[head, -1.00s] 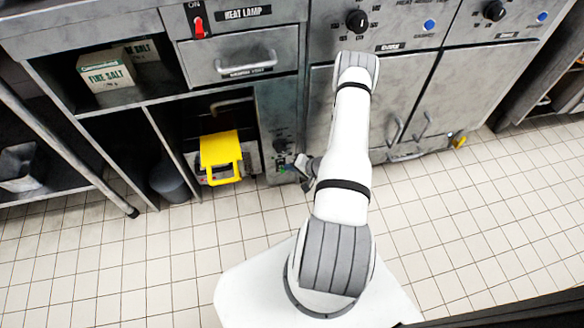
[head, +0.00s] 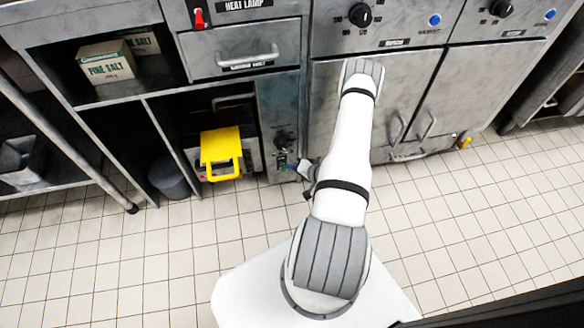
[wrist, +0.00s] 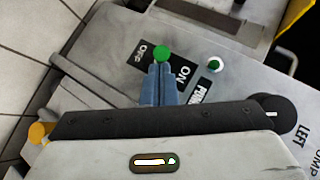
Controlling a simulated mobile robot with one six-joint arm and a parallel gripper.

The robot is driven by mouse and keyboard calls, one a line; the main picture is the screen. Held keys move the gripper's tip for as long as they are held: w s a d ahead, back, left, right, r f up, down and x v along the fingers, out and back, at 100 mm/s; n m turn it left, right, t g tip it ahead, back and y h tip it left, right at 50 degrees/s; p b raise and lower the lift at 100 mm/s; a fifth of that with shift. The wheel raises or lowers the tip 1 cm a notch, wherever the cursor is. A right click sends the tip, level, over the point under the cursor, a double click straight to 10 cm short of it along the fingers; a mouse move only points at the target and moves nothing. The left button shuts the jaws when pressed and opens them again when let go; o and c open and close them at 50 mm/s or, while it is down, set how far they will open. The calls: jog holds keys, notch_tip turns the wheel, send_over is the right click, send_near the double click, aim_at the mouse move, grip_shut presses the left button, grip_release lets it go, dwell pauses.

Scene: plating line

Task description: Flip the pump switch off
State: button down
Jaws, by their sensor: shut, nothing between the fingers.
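The pump switch has a round green tip (wrist: 162,53), seen in the wrist view between an OFF label (wrist: 146,52) and an ON label (wrist: 182,76). My gripper (wrist: 159,70) is shut, with its blue fingers right beside the green tip. I cannot tell whether they touch. The fingers hide the switch's lower part, so its position is unclear. A label beginning PUM (wrist: 200,91) lies beside the ON label. In the head view, my gripper (head: 300,168) is low at the control panel (head: 278,110), partly hidden by my arm.
A yellow-handled unit (head: 220,150) stands left of the panel. Closed cabinet doors (head: 438,95) are to the right. The tiled floor (head: 90,265) is clear in front.

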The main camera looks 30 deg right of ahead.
jog(key=shift+s+f+n+t+b, duration=0.2)
jog(key=shift+f+n+t+b, duration=0.15)
jog(key=shift+t, duration=0.35)
jog(key=shift+r+p, duration=0.5)
jog(key=shift+r, duration=0.25)
